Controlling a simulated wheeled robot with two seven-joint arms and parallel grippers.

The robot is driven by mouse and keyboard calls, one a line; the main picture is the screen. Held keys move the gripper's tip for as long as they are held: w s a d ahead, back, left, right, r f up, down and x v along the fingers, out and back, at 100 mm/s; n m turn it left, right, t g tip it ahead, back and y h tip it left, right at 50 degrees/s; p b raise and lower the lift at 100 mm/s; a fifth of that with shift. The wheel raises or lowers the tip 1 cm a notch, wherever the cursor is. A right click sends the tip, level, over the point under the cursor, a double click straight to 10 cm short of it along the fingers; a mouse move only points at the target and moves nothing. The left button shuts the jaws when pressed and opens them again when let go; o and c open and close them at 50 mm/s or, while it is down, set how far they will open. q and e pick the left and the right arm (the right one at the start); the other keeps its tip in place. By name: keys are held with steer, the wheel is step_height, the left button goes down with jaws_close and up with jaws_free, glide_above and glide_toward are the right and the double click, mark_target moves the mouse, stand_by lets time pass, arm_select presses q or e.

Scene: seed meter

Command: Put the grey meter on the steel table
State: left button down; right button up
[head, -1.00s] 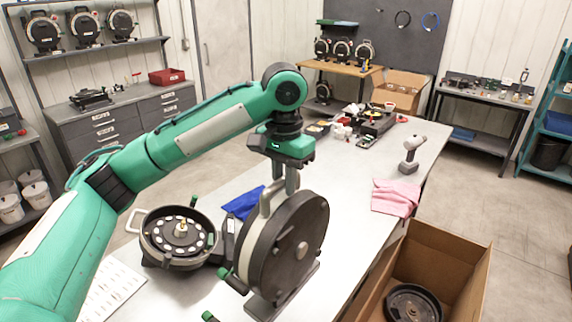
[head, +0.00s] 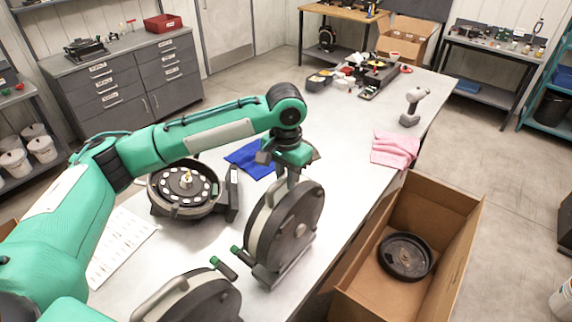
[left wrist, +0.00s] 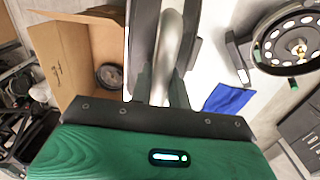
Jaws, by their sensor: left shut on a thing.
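The grey meter (head: 285,232) is an upright round disc housing with a dark face, a grey rim and a flat foot. My left gripper (head: 292,172) is shut on the bar handle at its top and holds it upright over the steel table (head: 345,195). Its foot is at or just above the table top; I cannot tell whether it touches. In the left wrist view the curved metal handle (left wrist: 170,45) runs between the fingers (left wrist: 163,88). My right gripper is not in view.
An open meter (head: 185,188) with a ring of white discs lies left of the held one. Another meter (head: 195,302) is at the bottom edge. A blue cloth (head: 250,158), pink cloth (head: 395,148) and drill (head: 412,108) lie farther back. A cardboard box (head: 440,215) stands right of the table.

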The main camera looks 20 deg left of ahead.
arm_select(q)
steer(key=shift+w+f+p, duration=0.1)
steer(key=shift+f+p, duration=0.2)
steer(key=shift+f, duration=0.7)
steer(key=c, duration=1.3)
jaws_free()
steer(key=shift+s+f, duration=0.2)
steer(key=shift+r, duration=0.1)
steer(key=shift+r+b, duration=0.15)
steer(key=shift+b, duration=0.15)
step_height(320, 180, up, 10)
steer(key=b, duration=0.4)
steer(key=shift+r+b, duration=0.25)
steer(key=shift+b, duration=0.05)
steer(key=shift+r, duration=0.6)
